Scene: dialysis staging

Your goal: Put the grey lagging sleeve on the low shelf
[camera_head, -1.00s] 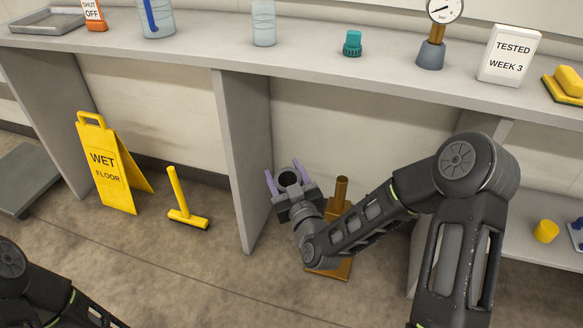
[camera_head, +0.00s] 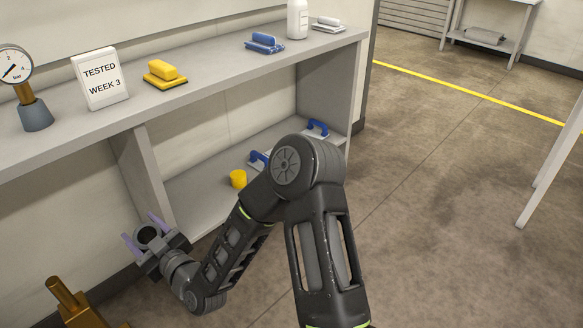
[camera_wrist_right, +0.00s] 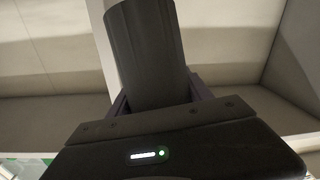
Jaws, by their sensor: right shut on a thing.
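The grey lagging sleeve (camera_head: 148,234) is a dark, hollow tube, its open end up. My right gripper (camera_head: 145,236) is shut on it, with a purple finger on either side. In the right wrist view the sleeve (camera_wrist_right: 145,50) rises between the fingers, slightly tilted in the picture. A low shelf (camera_head: 198,198) lies under the bench, right of the upright panel. The gripper and sleeve are left of that shelf, in front of the panel. My right arm hides part of the shelf. My left gripper is out of view.
A yellow cup (camera_head: 238,179) and blue-handled tools (camera_head: 317,129) are on the low shelf; its left part looks bare. The upright panel (camera_head: 146,178) borders it. A brass-coloured post (camera_head: 68,298) stands at lower left. Another table with a lower shelf (camera_head: 500,43) stands far back.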

